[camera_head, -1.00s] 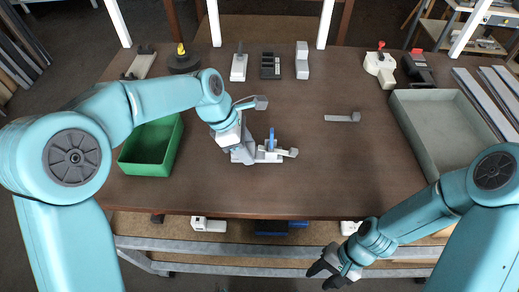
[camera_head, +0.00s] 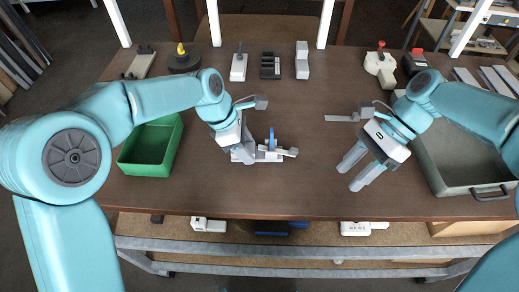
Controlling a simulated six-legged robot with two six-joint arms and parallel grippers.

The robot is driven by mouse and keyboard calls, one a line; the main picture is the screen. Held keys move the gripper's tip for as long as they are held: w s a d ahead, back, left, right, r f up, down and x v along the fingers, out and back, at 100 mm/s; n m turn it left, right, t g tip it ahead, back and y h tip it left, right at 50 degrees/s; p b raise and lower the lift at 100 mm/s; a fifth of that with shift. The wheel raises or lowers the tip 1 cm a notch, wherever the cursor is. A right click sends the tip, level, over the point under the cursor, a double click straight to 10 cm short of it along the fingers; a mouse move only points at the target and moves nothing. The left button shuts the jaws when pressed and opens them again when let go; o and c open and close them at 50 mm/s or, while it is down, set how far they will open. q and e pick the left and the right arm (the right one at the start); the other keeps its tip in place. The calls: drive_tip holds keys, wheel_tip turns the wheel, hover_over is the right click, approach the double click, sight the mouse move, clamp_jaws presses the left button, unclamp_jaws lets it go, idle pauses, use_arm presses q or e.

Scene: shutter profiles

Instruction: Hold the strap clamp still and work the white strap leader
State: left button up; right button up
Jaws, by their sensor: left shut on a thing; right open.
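The strap clamp (camera_head: 271,155), with a white base and an upright blue part, stands on the brown table near its front middle. A short whitish piece that looks like the strap leader (camera_head: 289,152) sticks out from its right side. My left gripper (camera_head: 247,158) is shut on the clamp's left end and hides that end. My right gripper (camera_head: 352,171) is open and empty above the table, to the right of the clamp and apart from it. Its fingers point down and left.
A green bin (camera_head: 150,148) stands at left and a grey tray (camera_head: 440,165) at right, partly behind my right arm. A grey flat piece (camera_head: 342,118) lies behind my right gripper. Several small devices line the back edge. The table between clamp and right gripper is clear.

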sight(293, 150)
use_arm(q)
drive_tip(key=shift+s, duration=0.15)
use_arm(e)
drive_tip(key=w+a+r+m+t+h, duration=0.2)
drive_tip(key=w+a+r+t, duration=0.25)
drive_tip(key=w+a, duration=0.4)
use_arm(q)
drive_tip(key=shift+s+r, duration=0.1)
drive_tip(key=shift+s, duration=0.05)
use_arm(e)
drive_tip(key=shift+g, duration=0.35)
drive_tip(key=x, duration=0.3)
drive_tip(key=w+x, duration=0.1)
drive_tip(key=x, duration=0.2)
drive_tip(key=d+x, duration=0.1)
drive_tip(key=x, duration=0.2)
drive_tip(key=shift+w+a+f, duration=0.1)
drive_tip(key=shift+w+f, duration=0.1)
drive_tip(key=shift+f, duration=0.25)
drive_tip(key=shift+w+a+f, duration=0.1)
drive_tip(key=shift+a+f, duration=0.05)
drive_tip(key=shift+f, duration=0.4)
